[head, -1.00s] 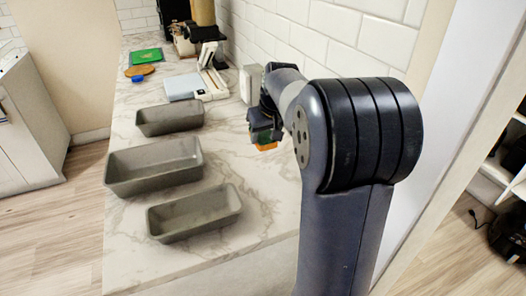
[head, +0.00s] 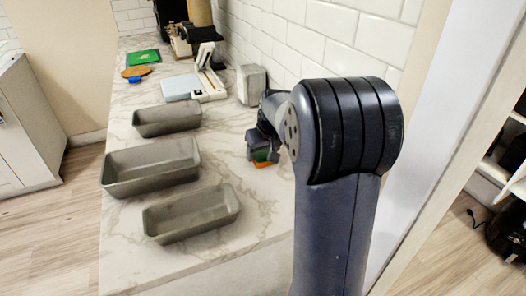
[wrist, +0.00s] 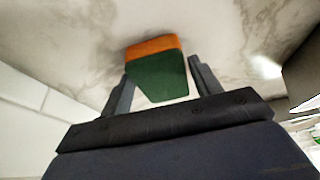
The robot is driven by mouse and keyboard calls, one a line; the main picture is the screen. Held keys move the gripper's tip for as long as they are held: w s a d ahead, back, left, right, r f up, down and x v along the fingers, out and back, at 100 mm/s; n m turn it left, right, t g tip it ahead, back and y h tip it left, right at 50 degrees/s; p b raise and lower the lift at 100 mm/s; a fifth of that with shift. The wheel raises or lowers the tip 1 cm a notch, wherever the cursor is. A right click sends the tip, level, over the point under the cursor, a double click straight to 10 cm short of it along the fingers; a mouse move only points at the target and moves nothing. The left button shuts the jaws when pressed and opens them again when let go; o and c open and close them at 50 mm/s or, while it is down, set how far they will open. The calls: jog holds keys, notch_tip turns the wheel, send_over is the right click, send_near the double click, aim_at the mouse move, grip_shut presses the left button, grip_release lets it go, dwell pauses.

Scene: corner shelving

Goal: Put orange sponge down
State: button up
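The orange sponge (wrist: 158,47) has an orange layer and a dark green layer. I cannot tell whether the sponge's underside touches the counter. My arm hides part of the gripper from the head.
Three grey trays (head: 150,182) stand in a row on the counter (head: 120,240). Behind them are a white-and-blue device (head: 195,88), a green pad (head: 143,57) and a brown oval item (head: 137,71). A grey box (head: 251,85) stands by the tiled wall. Bare counter lies around the gripper.

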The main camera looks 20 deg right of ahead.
jog(key=shift+o, duration=1.2)
jog(key=shift+r, duration=0.1)
jog(key=shift+s+r, duration=0.1)
jog(key=shift+r, duration=0.25)
jog(key=v, duration=1.1)
jog(key=shift+r+p, duration=0.15)
jog(key=shift+p, duration=0.25)
jog(key=shift+s, duration=0.15)
